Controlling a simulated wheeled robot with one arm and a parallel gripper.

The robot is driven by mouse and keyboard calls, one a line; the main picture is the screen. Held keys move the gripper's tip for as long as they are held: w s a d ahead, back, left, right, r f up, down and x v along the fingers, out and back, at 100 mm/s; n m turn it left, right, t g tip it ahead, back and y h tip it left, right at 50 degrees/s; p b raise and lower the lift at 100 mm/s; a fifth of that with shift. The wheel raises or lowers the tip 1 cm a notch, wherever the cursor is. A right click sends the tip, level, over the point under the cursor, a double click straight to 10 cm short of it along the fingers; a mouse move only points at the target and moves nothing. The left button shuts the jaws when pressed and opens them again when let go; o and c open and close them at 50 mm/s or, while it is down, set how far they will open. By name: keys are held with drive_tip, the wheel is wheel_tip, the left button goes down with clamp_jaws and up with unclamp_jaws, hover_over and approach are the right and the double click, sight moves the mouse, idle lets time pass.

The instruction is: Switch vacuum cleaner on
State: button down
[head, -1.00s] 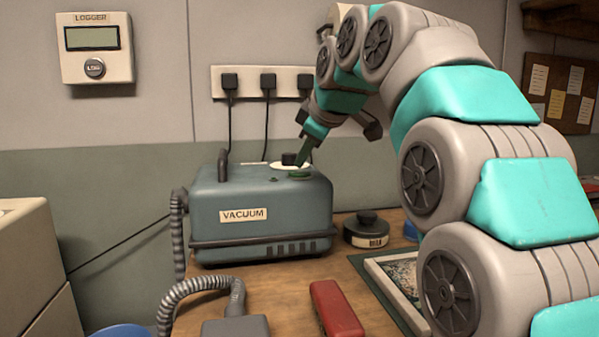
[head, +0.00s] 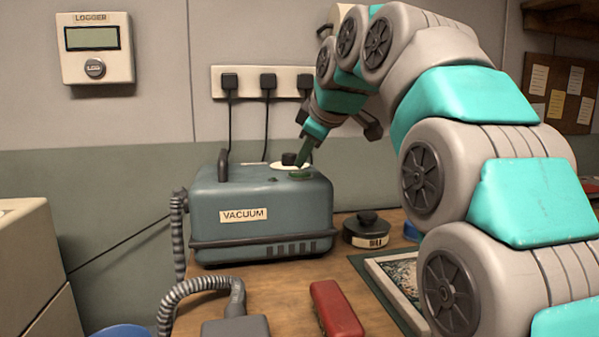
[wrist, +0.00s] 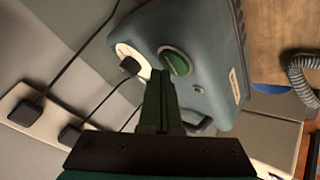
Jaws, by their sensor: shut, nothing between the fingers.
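The vacuum cleaner (head: 258,238), a blue-grey box labelled VACUUM, stands upright on the wooden bench in the head view. A small dark green spot (head: 272,180) lies left of the button, with no clear glow. A black knob (head: 289,159) on a white dial is behind the button. My gripper (head: 304,160) is shut and empty, tilted down, its tips at or just above the button. I cannot tell whether they touch it.
A black round object (head: 366,231) stands right of the vacuum, and a red object (head: 336,310) lies in front. A framed panel (head: 385,285) lies at right. The grey hose (head: 180,235) hangs at the vacuum's left. Plugs in a socket strip (head: 268,82) and a logger (head: 95,48) are on the wall.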

idle(0.3)
drive_tip(key=shift+f+b, duration=0.45)
drive_tip(key=shift+r, duration=0.15)
drive_tip(key=shift+r+p, duration=0.3)
drive_tip(key=shift+p, duration=0.05)
